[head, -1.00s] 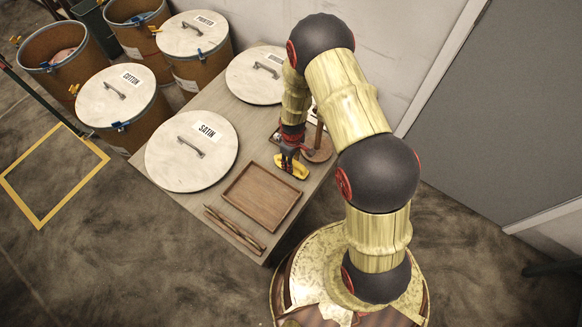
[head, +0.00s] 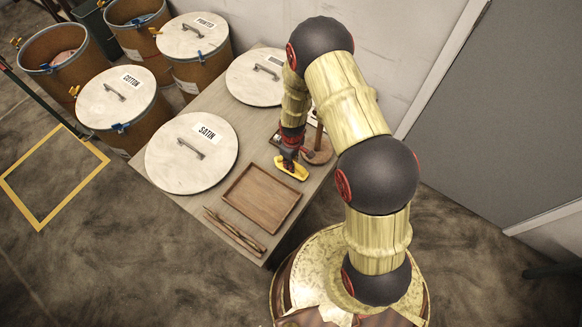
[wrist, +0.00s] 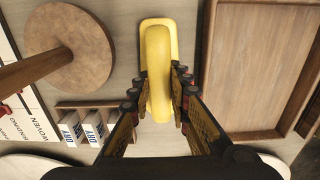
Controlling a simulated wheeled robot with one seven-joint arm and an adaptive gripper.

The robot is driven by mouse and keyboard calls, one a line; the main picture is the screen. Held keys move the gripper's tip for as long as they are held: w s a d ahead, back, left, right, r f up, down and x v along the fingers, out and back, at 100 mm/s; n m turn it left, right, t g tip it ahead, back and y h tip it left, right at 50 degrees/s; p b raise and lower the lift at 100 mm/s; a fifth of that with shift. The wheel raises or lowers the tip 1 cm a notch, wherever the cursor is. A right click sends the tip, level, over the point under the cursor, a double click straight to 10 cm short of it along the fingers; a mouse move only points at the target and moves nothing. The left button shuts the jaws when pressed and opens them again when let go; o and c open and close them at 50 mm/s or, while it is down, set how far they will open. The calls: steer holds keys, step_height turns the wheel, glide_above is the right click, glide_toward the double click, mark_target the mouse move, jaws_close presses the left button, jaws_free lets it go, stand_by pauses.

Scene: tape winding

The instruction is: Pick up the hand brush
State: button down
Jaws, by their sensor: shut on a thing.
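The yellow hand brush (wrist: 157,60) lies on the table in the middle of the wrist view. It also shows in the head view (head: 291,168), between the wooden tray and the round stand. My gripper (wrist: 158,95) has a finger on each side of the brush's yellow handle and is shut on it. In the head view my gripper (head: 288,158) is low over the table at the brush. The brush's underside is hidden.
An empty wooden tray (head: 261,197) lies close beside the brush. A round wooden base with a post (wrist: 75,50) stands on the other side, near small labelled boxes (wrist: 82,127). Wooden sticks (head: 234,232) and a round lid marked SATIN (head: 190,165) lie further left.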

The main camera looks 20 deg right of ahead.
stand_by(0.3)
steer(key=shift+r, duration=0.5)
step_height(320, 180, up, 2)
steer(key=shift+r+p, duration=0.1)
steer(key=shift+p, duration=0.5)
steer(key=w+a+r+p, duration=0.2)
steer(key=a+r+p, duration=0.2)
steer(key=a+r, duration=0.5)
steer(key=shift+w+a+r+p, duration=0.3)
steer(key=shift+a+r, duration=0.1)
steer(key=shift+a, duration=2)
steer(key=c, duration=2.2)
jaws_free()
steer(key=shift+c, duration=0.2)
steer(key=c, duration=0.4)
